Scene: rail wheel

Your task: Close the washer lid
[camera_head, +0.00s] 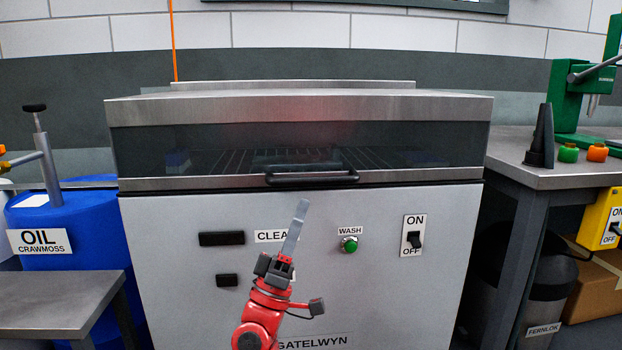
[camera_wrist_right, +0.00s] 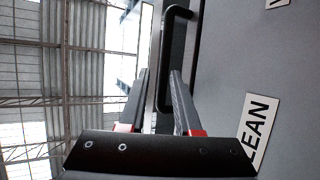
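The washer (camera_head: 390,290) is a grey metal cabinet in the middle of the head view. Its steel-framed lid (camera_head: 300,106) with a dark window lies down over the top of the cabinet, with a thin dark seam along its lower edge. A black bar handle (camera_head: 312,178) is on the lid's front. My right gripper (camera_head: 302,205) is just below the handle in the head view. In the right wrist view its two fingers (camera_wrist_right: 160,75) are apart, and the handle (camera_wrist_right: 166,60) appears between them; contact cannot be told. My left gripper is out of view.
A blue oil drum (camera_head: 75,255) and a low metal table (camera_head: 50,305) stand at left. A workbench (camera_head: 540,175) with a green press (camera_head: 570,100) stands at right. The washer's front carries a green WASH button (camera_head: 349,245) and an ON/OFF switch (camera_head: 414,240).

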